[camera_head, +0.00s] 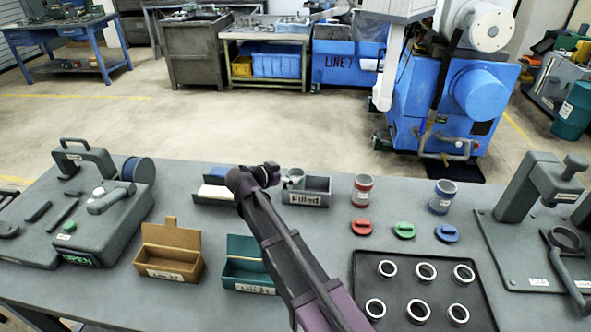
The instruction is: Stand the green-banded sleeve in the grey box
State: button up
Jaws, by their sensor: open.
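The green-banded sleeve (295,179) is at the left end of the grey box (306,198), which is labelled "Filled". It looks upright, with its top above the box's rim; its lower part is hidden by the box wall. My gripper (274,172) is open, just left of the sleeve. I cannot tell whether its fingers touch the sleeve. My wrist and forearm cross the bench in front of the box's left side.
A red-banded sleeve (362,190) and a blue-banded sleeve (443,197) stand to the right. Red (361,228), green (403,230) and blue (447,233) caps lie in front. A black tray (392,291) holds several rings. A brown box (170,262) and a teal box (251,276) stand front left.

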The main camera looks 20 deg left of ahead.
jog(key=shift+p+v, duration=0.95)
jog(key=shift+v, duration=2)
